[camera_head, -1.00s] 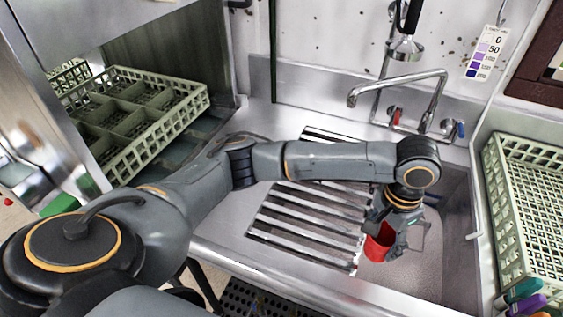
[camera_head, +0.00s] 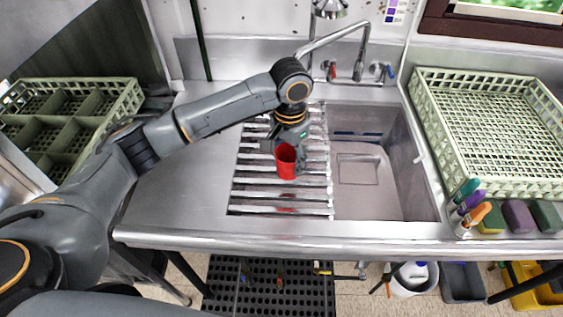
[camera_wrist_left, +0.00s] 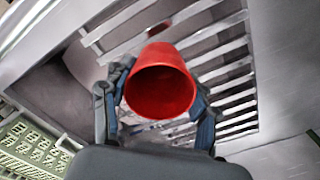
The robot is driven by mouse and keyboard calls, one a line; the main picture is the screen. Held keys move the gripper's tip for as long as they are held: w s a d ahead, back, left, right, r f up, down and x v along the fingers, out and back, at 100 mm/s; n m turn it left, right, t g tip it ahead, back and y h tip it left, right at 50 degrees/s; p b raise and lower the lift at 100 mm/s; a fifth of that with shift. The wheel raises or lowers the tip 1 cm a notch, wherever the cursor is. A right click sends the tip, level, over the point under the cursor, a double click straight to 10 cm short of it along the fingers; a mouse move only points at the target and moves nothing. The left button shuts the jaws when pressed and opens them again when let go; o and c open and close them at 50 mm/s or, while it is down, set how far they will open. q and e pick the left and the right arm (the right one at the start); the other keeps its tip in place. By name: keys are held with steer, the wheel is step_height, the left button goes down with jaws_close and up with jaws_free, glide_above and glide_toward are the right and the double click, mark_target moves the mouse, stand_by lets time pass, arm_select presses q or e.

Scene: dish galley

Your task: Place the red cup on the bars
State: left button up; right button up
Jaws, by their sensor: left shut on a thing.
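A red reflection shows on the bars below the cup. I cannot tell whether the cup's base touches the bars. My right gripper is in no view.
The sink basin (camera_head: 365,195) is right of the bars, with a faucet (camera_head: 335,45) behind. A pale rack (camera_head: 440,130) stands at the right, a compartment rack (camera_head: 125,105) at the left. Bare steel counter (camera_head: 165,190) lies left of the bars.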

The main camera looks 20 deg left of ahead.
mark_target(284, 158)
arm_select(q)
steer(key=f, duration=0.1)
steer(key=w+a, duration=0.1)
steer(key=f, duration=0.1)
steer(key=shift+w+a+f, duration=0.25)
steer(key=shift+w+f, duration=0.05)
steer(key=f+p, duration=0.1)
steer(key=f, duration=0.1)
steer(key=shift+w+a+f+p, duration=0.15)
steer(key=shift+a+f+p, duration=0.2)
steer(key=shift+f, duration=0.6)
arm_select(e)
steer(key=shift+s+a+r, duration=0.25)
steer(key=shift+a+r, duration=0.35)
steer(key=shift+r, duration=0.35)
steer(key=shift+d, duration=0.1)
arm_select(q)
steer(key=o, duration=1.1)
steer(key=shift+f, duration=0.15)
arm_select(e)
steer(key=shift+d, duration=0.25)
